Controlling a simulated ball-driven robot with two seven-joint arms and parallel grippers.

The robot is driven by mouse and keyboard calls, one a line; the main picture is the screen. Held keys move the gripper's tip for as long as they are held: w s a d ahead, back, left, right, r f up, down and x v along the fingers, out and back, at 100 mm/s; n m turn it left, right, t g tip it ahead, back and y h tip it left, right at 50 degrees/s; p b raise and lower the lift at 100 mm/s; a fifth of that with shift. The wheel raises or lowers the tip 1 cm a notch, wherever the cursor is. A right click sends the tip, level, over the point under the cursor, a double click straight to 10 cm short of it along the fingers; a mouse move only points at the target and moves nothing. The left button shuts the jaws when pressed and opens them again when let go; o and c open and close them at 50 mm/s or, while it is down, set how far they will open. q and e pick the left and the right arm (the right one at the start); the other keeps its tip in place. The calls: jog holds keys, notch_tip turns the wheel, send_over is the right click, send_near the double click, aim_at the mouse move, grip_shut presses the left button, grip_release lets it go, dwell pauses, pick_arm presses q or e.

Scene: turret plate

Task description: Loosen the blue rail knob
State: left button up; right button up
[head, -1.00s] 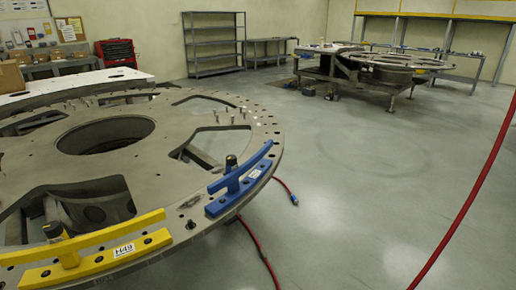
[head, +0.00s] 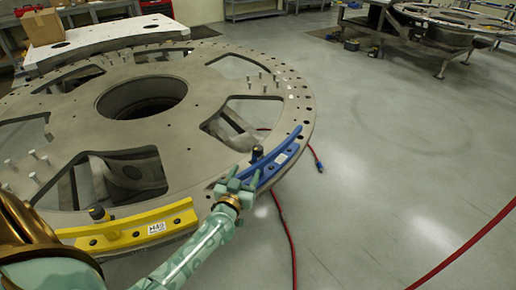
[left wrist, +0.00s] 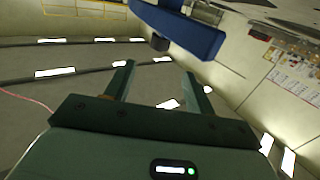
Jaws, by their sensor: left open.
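The blue rail (head: 275,163) sits on the right rim of the round turret plate (head: 180,130), with a white label. Its dark knob (head: 257,153) stands up from it. My left gripper (head: 239,178) is just in front of the rail's near end, with the knob beyond it, apart from the fingers. In the left wrist view the fingers (left wrist: 160,77) are spread and empty. There the blue rail (left wrist: 190,30) appears at the top, with the dark knob (left wrist: 160,43) below it, past the fingertips. My right gripper is not in view.
A yellow rail (head: 130,230) with its own dark knob (head: 97,212) is on the plate's near edge, beside my left arm. Pegs stand on the plate. Red hoses (head: 286,225) lie on the floor at right, which is otherwise mostly clear.

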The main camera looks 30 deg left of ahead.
aim_at(256, 153)
pick_arm(q)
jog(key=b+x, duration=0.2)
jog(key=x, duration=0.3)
jog(key=b+x, duration=0.2)
jog(key=x, duration=0.4)
jog(key=shift+w+a+f, duration=0.1)
jog(key=shift+w+f, duration=0.1)
jog(key=shift+w+a+r, duration=0.15)
jog(key=shift+w, duration=0.45)
jog(key=c, duration=0.9)
